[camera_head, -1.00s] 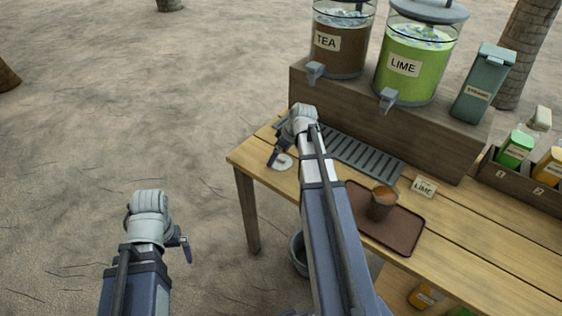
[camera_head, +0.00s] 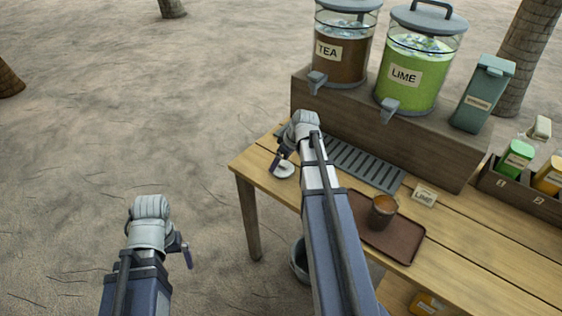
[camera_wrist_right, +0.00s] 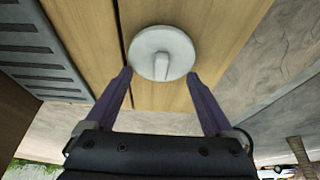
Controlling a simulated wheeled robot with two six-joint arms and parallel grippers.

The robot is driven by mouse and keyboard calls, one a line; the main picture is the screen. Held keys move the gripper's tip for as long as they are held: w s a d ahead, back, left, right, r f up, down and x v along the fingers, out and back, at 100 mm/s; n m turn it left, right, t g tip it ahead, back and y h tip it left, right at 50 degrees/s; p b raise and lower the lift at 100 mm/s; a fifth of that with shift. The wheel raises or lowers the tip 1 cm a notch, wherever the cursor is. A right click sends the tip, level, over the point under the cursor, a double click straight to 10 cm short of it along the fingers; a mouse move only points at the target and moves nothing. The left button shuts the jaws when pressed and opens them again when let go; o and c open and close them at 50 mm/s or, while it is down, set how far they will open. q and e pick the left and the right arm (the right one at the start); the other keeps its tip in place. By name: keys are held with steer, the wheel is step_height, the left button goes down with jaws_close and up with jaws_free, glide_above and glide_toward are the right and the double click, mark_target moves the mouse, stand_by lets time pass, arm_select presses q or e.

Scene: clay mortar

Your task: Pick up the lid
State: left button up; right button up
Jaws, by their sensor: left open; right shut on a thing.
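The lid is a small pale round disc (camera_head: 284,170) with a raised grip on top, at the near left end of the wooden table. In the right wrist view the lid (camera_wrist_right: 163,53) sits between my fingertips, which are at its rim. My right gripper (camera_head: 280,160) is low over that table end and shut on the lid. The fingers partly hide it in the head view. The lid appears to be at the tabletop; I cannot tell any gap beneath it. My left gripper (camera_head: 187,251) is open and empty, off the table at the lower left.
A slotted drip tray (camera_head: 365,162) lies right of the lid, before the tea dispenser (camera_head: 343,68) and lime dispenser (camera_head: 410,78). A brown tray (camera_head: 398,244) holds a cup (camera_head: 383,212). The table's left edge is close to the lid.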

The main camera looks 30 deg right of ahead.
step_height(320, 180, up, 9)
steer(key=p, duration=0.8)
arm_select(q)
step_height(320, 180, up, 9)
steer(key=shift+f, duration=0.1)
